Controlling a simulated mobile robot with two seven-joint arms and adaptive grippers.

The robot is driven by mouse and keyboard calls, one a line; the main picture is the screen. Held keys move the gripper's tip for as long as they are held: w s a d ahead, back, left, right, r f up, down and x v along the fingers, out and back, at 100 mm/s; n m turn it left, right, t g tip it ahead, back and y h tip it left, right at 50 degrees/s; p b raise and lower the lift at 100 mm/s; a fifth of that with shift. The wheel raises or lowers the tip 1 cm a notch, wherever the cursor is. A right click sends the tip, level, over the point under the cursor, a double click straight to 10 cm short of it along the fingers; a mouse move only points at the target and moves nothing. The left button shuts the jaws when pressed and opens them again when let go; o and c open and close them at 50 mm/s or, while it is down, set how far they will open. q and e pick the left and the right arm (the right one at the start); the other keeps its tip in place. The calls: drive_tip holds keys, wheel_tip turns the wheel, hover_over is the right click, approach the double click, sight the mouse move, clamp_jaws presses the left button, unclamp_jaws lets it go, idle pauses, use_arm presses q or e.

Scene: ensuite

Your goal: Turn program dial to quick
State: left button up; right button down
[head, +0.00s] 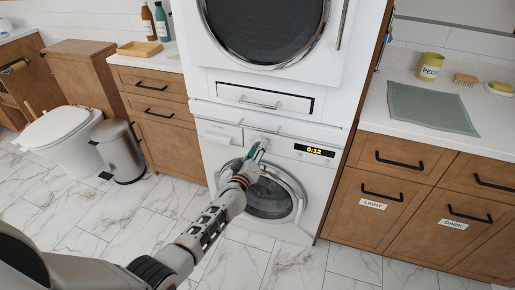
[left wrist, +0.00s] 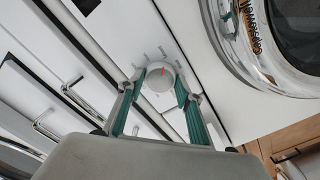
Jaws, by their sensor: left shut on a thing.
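The program dial (left wrist: 159,77) is a round white knob with a red pointer mark, which points toward the top of the left wrist view. Grey tick marks or labels surround it, too small to read. It sits on the control panel of the white washing machine (head: 221,160), left of a display (head: 314,151) reading 0:12. My left gripper (head: 258,151) reaches the panel and hides the dial in the head view. In the left wrist view its green-padded fingers (left wrist: 159,87) are shut on the dial from both sides. My right gripper is not in view.
A dryer (head: 350,40) is stacked above the washer, with a handled drawer (head: 262,100) between. Wooden cabinets stand on both sides, the right ones labelled LIGHT (head: 373,204) and DARK (head: 453,223). A bin (head: 119,151) and toilet (head: 58,130) stand left.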

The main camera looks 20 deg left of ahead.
use_arm(q)
drive_tip(key=shift+m+b, duration=0.55)
drive_tip(key=shift+m, duration=8.15)
drive_tip(key=o, duration=1.1)
